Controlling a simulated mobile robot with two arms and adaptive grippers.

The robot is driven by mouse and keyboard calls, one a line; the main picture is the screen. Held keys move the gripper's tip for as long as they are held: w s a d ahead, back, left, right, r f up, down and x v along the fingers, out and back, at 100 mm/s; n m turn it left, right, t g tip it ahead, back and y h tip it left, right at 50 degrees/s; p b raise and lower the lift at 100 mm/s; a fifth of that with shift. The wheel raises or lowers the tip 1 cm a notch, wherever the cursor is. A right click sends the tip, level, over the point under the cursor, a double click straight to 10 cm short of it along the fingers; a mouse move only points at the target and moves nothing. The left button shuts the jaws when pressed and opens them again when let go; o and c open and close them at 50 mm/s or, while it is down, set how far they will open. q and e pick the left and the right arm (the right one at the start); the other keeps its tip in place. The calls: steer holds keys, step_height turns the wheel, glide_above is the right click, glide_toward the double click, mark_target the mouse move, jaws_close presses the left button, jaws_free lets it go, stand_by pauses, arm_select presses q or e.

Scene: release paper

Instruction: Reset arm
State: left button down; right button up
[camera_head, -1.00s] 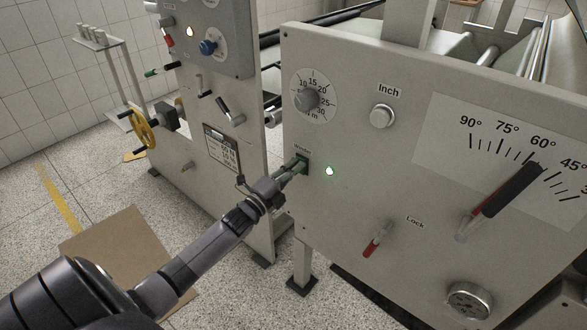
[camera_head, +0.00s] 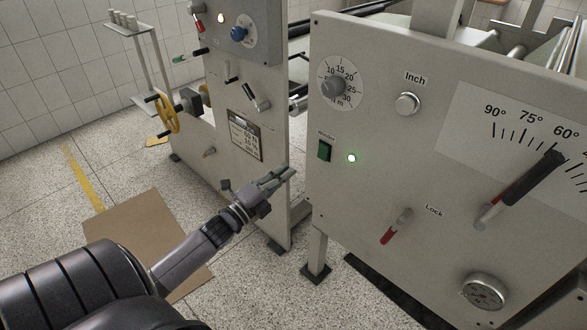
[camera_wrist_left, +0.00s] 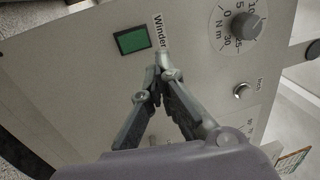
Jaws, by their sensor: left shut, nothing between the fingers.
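My left gripper (camera_head: 284,176) is shut and empty, in front of the left edge of the near machine panel (camera_head: 375,190). It is apart from the green Winder switch (camera_head: 324,151), which lies up and to the right of it in the head view. My right gripper is in neither view.
The panel also carries a torque dial (camera_head: 335,86), an Inch button (camera_head: 407,103), a red-tipped Lock lever (camera_head: 397,226) and an angle lever (camera_head: 520,187). A second machine panel (camera_head: 240,100) stands behind. A brown board (camera_head: 140,235) lies on the speckled floor.

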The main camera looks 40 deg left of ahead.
arm_select(q)
steer(key=shift+s, duration=0.25)
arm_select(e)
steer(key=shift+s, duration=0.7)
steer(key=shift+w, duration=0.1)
arm_select(q)
steer(key=s+d+f+n+g+y, duration=0.1)
steer(key=s+f+n+g, duration=0.25)
steer(key=f, duration=0.85)
steer(key=s+d+f+n+g+y, duration=0.1)
steer(key=s+f+n+g, duration=0.3)
steer(key=f, duration=0.8)
steer(key=s+d+f+n+g+y, duration=0.1)
steer(key=s+f+n+g, duration=0.3)
steer(key=f, duration=0.8)
steer(key=s+d+f+n+g, duration=0.1)
steer(key=s+d+f, duration=0.4)
steer(key=s, duration=0.5)
steer(key=s+d+f+n+g, duration=0.2)
steer(key=s+d+f+g, duration=0.2)
steer(key=s+f, duration=0.4)
steer(key=s+d+f+n+g+h, duration=0.1)
steer(key=s+d+f, duration=0.4)
steer(key=s, duration=0.8)
steer(key=shift+s+d+f+n+g, duration=0.35)
steer(key=shift+f+n+g, duration=0.2)
steer(key=shift+f+g, duration=0.2)
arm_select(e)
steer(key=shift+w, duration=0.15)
